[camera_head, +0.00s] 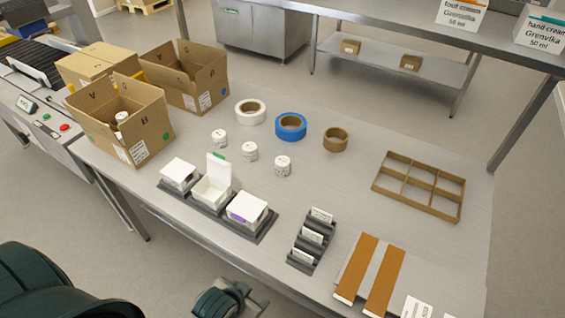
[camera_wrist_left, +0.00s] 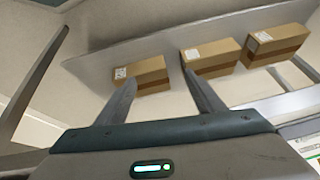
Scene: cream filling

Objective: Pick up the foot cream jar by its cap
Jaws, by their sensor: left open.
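Three small white jars stand apart on the metal table in the head view: the left one (camera_head: 219,137), the middle one (camera_head: 250,151) and the right one (camera_head: 282,166). Their labels are too small to tell which is foot cream. Another white jar (camera_head: 122,118) shows inside the front-left carton. My left gripper (camera_head: 232,299) is at the bottom of the head view, in front of the table edge and well away from the jars. In the left wrist view its two fingers (camera_wrist_left: 160,95) are spread, with nothing between them. My right gripper is out of view.
Open cartons (camera_head: 150,135) stand at the left. Tape rolls (camera_head: 291,127) lie behind the jars. White lidded boxes (camera_head: 250,208) sit in front, one open. A cardboard divider (camera_head: 376,186) lies right. The wrist view shows closed cartons (camera_wrist_left: 210,58) on a shelf.

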